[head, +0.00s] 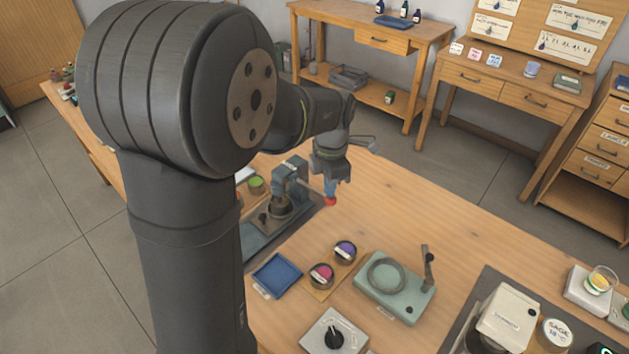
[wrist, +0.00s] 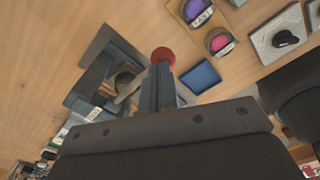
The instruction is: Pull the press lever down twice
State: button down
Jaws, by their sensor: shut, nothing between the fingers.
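The press (head: 290,172) is a grey-blue machine on a dark base plate on the wooden table, left of centre in the head view. Its lever ends in a red ball knob (head: 330,201). My gripper (head: 329,184) points down and is just above the red knob, with its fingers shut and empty. In the wrist view the shut fingers (wrist: 160,85) point toward the red knob (wrist: 163,55), which shows just beyond their tips. I cannot tell whether they touch it. The press also shows in the wrist view (wrist: 88,97), partly hidden behind my gripper.
A blue tray (head: 277,275), two small bowls of pink (head: 321,274) and purple (head: 345,250) material, and a green device with a ring (head: 395,285) stand in front of the press. The tabletop (head: 420,215) right of the knob is clear.

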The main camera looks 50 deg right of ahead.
jog(key=shift+f, duration=0.25)
jog(key=shift+r, duration=3.5)
notch_tip(320, 180, up, 4)
jog(key=shift+f, duration=3)
jog(key=shift+f, duration=0.1)
